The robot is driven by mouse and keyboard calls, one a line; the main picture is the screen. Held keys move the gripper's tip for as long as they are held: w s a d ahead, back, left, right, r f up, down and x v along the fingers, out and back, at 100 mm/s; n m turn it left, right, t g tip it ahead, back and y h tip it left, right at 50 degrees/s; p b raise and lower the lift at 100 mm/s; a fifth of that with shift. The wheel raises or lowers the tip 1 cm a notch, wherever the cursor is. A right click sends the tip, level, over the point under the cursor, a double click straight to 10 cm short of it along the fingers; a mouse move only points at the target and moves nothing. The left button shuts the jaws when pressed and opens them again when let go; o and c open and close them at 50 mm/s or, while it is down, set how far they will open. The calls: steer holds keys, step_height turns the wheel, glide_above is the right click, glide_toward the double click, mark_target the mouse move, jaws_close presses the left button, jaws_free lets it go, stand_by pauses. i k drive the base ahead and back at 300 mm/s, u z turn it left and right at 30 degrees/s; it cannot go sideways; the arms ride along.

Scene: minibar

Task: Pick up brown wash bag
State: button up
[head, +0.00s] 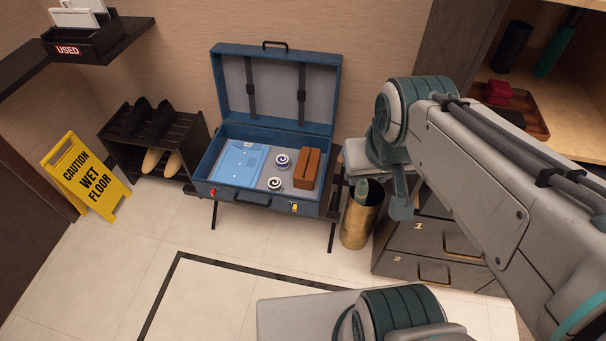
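The brown wash bag (308,167) looks like a brown block with a lengthwise groove. It lies inside the open blue suitcase (250,196), at the right side of its lower half. Nothing covers it. My arm comes in from the right, and its bent joint is to the right of the suitcase, apart from the bag. I cannot make out any gripper fingers in the head view.
The suitcase stands on a thin-legged rack. A brass bin (357,222), drawers (432,268), a shoe rack (148,140) and a yellow wet-floor sign (86,178) are nearby. Floor in front is clear.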

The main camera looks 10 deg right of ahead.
mark_target(307, 168)
steer(key=u, duration=0.3)
steer(key=i, duration=0.7)
steer(key=z, duration=1.35)
